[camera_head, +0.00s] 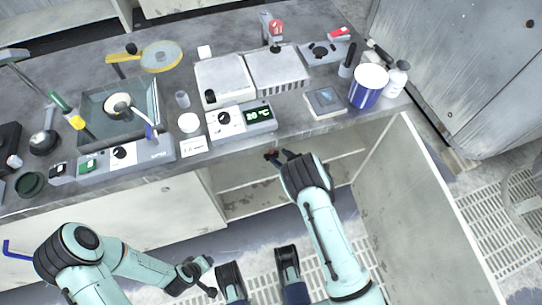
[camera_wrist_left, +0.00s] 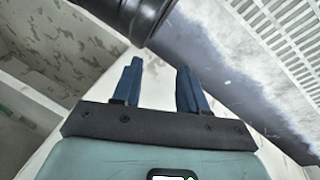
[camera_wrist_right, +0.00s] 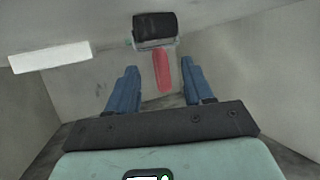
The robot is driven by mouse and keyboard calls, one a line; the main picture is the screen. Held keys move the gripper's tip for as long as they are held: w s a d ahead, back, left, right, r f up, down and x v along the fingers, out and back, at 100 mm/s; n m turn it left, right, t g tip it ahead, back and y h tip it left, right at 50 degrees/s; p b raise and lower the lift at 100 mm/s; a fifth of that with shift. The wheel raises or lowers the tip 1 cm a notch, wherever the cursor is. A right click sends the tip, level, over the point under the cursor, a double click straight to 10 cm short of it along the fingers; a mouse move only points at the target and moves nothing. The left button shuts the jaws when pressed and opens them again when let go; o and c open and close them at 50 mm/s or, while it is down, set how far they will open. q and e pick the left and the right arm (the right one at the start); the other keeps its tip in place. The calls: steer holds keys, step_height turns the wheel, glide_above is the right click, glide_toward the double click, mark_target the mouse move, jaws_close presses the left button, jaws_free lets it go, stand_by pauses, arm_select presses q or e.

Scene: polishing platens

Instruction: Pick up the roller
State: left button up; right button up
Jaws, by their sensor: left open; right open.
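In the right wrist view, the roller has a black cylinder head (camera_wrist_right: 155,29) and a red handle (camera_wrist_right: 163,70) that points toward my right gripper (camera_wrist_right: 159,68). The gripper is open, with one blue finger on each side of the handle's line. I cannot tell how far the handle reaches between the fingers, and no contact shows. In the head view, my right gripper (camera_head: 279,155) is at the mouth of the open cabinet (camera_head: 236,203), under the bench's front edge, and the roller is mostly hidden. My left gripper (camera_head: 208,280) is open and empty in front of the cabinet; it also shows in the left wrist view (camera_wrist_left: 160,80).
The grey bench (camera_head: 185,192) carries several instruments, a blue-and-white tub (camera_head: 368,88) and white bottles (camera_head: 397,78) above the cabinet. An open door panel (camera_head: 425,215) stands to the right of my right arm. A pale block (camera_wrist_right: 50,58) lies left of the roller.

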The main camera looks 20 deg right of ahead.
mark_target(273, 151)
steer(key=shift+w+a+f, duration=0.2)
steer(key=shift+w, duration=0.3)
steer(key=x, duration=0.1)
steer(key=b+x, duration=0.1)
steer(key=x, duration=0.1)
steer(key=b+x, duration=0.1)
steer(key=shift+w+a+r, duration=0.15)
steer(key=shift+w+r, duration=0.05)
steer(key=shift+w, duration=0.3)
arm_select(q)
steer(key=s+f+g, duration=0.1)
steer(key=s+f, duration=0.3)
steer(key=shift+s+a+g, duration=0.35)
steer(key=shift+g, duration=0.05)
steer(key=shift+f, duration=0.1)
arm_select(e)
steer(key=shift+c, duration=0.3)
jaws_close()
